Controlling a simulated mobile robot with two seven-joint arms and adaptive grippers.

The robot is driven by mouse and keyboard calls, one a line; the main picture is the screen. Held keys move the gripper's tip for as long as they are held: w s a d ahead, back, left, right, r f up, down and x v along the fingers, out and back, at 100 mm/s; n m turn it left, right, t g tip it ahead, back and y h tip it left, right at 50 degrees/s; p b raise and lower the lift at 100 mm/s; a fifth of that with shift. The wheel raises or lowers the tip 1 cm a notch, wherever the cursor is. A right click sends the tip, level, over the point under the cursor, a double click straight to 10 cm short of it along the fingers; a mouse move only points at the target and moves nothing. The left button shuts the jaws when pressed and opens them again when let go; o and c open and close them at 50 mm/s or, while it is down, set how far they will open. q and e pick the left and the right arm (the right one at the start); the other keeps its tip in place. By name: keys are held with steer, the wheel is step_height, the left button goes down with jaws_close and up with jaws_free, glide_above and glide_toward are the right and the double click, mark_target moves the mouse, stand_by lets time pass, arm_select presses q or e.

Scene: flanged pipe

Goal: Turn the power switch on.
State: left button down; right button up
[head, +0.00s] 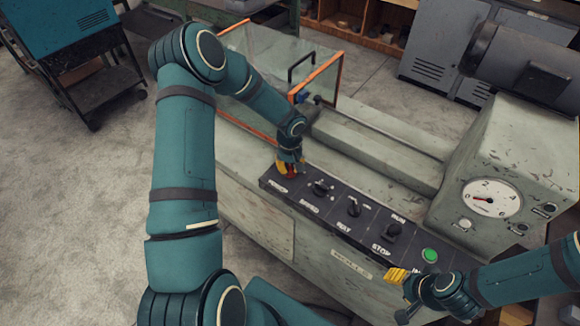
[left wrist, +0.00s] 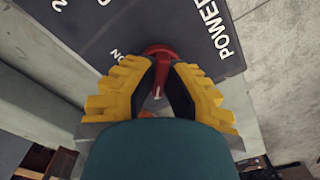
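The red power switch (left wrist: 158,72) sits on the dark control panel beside the POWER label in the left wrist view. A white mark on it points down in that picture, and an ON label (left wrist: 115,54) lies to its left. My left gripper (left wrist: 161,70) has its yellow fingers on both sides of the switch, with the dark pads closed in against it. In the head view my left gripper (head: 290,168) covers most of the switch at the panel's left end. My right gripper (head: 398,275) is by the panel's right end; its finger gap is not clear.
The control panel (head: 330,213) also carries several dark knobs and a green button (head: 430,255). A clear guard with orange edges (head: 318,74) stands behind my left gripper. A gauge (head: 491,198) is on the housing at the right.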

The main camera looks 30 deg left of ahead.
arm_select(q)
steer(key=shift+m, duration=0.3)
steer(key=shift+f+m+b, duration=0.1)
steer(key=shift+m+b, duration=0.35)
steer(key=shift+m, duration=1.35)
steer(key=m+b, duration=0.1)
steer(key=m, duration=0.3)
steer(key=shift+m, duration=0.3)
steer(key=m, duration=0.9)
steer(key=shift+s, duration=0.1)
